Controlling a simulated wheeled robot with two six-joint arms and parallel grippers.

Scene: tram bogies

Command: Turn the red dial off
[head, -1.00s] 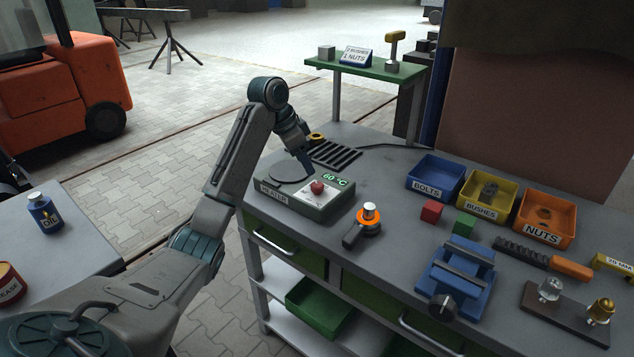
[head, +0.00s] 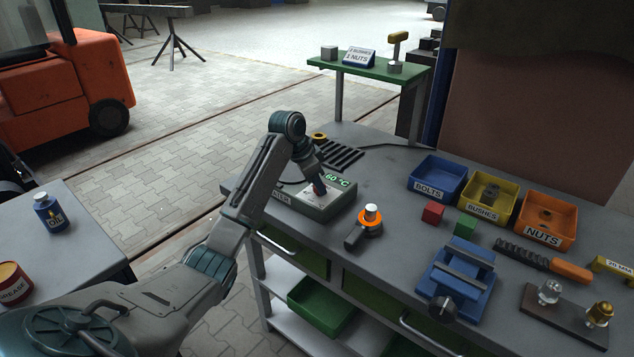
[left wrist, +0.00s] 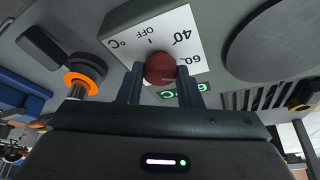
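The red dial (left wrist: 160,68) is on the white scale plate (left wrist: 180,32) of the heater (head: 325,208). The scale shows OFF, 40 and 60; I cannot tell which mark the dial points at. The heater's green display (head: 337,180) reads 60 °C. My left gripper (left wrist: 161,76) has its two fingers on either side of the dial in the left wrist view, very close to its sides. I cannot tell whether they press on it. In the head view my left gripper (head: 319,188) reaches down onto the heater and mostly hides the dial. My right gripper is out of view.
An orange-ringed part with a dark handle (head: 369,222) stands just right of the heater. Red (head: 433,212) and green (head: 465,225) blocks, a blue vise (head: 458,275) and labelled bins (head: 437,177) lie further right. A slotted black grille (head: 340,156) is behind the heater.

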